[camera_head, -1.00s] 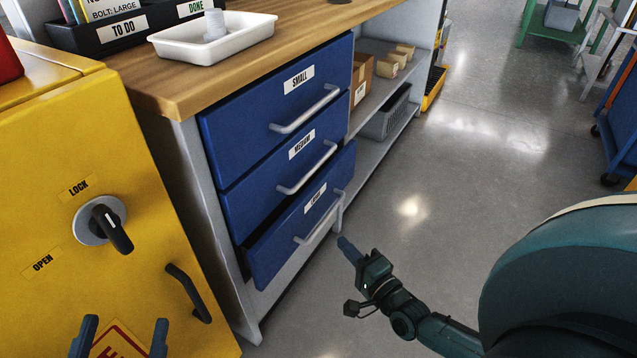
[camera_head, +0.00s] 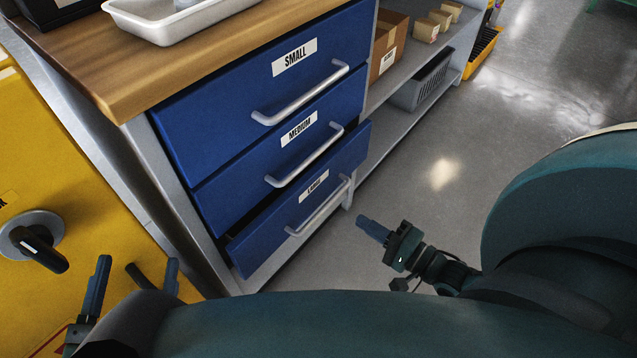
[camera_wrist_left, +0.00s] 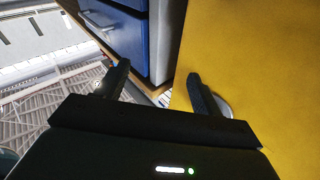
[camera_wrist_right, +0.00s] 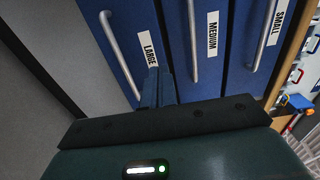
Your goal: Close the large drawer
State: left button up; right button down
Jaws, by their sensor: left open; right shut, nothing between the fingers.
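The large drawer (camera_head: 273,222) is the lowest of three blue drawers in the workbench and stands out from the front, with a dark gap along its top. Its grey bar handle (camera_head: 318,208) also shows in the right wrist view (camera_wrist_right: 119,54). My right gripper (camera_head: 362,222) is shut and empty, to the right of the drawer and apart from its handle in the head view. In the right wrist view its fingers (camera_wrist_right: 159,75) point towards the large drawer's label. My left gripper (camera_head: 138,270) is open and empty, at the lower left near the yellow cabinet.
The small drawer (camera_head: 230,100) looks shut; the medium drawer (camera_head: 240,155) shows a thin dark gap above. The yellow cabinet (camera_head: 60,130) with a black knob stands left. Shelves with cardboard boxes (camera_head: 388,42) and a grey basket (camera_head: 420,82) are right. Floor (camera_head: 450,150) is clear.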

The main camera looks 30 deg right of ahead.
aim_at(305, 185)
jog(key=b+x, duration=0.4)
jog(key=x, duration=0.9)
pick_arm(q)
jog(key=shift+d+n+h, duration=0.4)
jog(key=shift+h, duration=0.1)
pick_arm(e)
jog(key=shift+w+a, duration=0.15)
jog(key=shift+w, duration=0.25)
jog(key=b+x, duration=0.1)
jog(key=x, duration=0.2)
jog(key=shift+w, duration=0.15)
jog(key=shift+w+a, duration=0.2)
jog(key=shift+w, duration=0.15)
pick_arm(q)
jog(key=shift+s+d+r, duration=0.1)
jog(key=shift+r, duration=0.15)
pick_arm(e)
jog(key=shift+w+r, duration=0.1)
jog(key=shift+r, duration=0.05)
